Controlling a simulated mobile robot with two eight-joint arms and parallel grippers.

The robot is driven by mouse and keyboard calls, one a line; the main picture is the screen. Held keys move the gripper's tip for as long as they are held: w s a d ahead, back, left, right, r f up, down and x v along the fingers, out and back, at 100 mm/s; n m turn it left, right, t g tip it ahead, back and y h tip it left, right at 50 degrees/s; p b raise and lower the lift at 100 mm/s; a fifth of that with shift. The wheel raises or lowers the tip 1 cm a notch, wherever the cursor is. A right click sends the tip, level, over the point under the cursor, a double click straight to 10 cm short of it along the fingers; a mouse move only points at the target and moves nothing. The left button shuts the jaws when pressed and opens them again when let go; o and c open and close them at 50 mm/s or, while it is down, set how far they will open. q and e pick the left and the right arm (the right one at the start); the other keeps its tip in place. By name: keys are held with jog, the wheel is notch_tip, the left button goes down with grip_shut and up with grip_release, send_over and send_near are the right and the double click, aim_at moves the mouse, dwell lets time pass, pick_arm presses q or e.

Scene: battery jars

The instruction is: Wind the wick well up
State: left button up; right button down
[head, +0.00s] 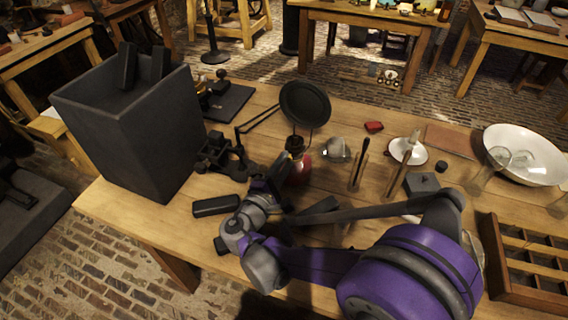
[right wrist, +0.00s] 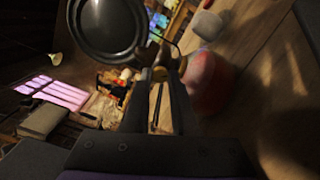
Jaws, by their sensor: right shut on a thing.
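The red lamp (head: 303,170) stands on the wooden table, with a brass-coloured burner (head: 295,143) on top and a dark round disc (head: 305,104) above it. My right gripper (head: 284,166) is at the lamp's left side, just below the burner. In the right wrist view, its two dark fingers (right wrist: 157,82) close on a small brass wick knob (right wrist: 160,73). The lamp's red body (right wrist: 208,82) is blurred beside the right finger, and the disc (right wrist: 105,28) is above. The wick itself cannot be made out. My left gripper does not show.
A tall dark bin (head: 130,130) stands at the table's left. A black iron device (head: 222,155) is left of the lamp. A glass jar (head: 337,150), a white enamel dish (head: 408,152), a white bowl (head: 525,155) and a compartmented wooden tray (head: 530,270) stand to the right.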

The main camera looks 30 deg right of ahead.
dwell(0.3)
jog(key=c, duration=0.7)
grip_release()
jog(key=v, duration=1.1)
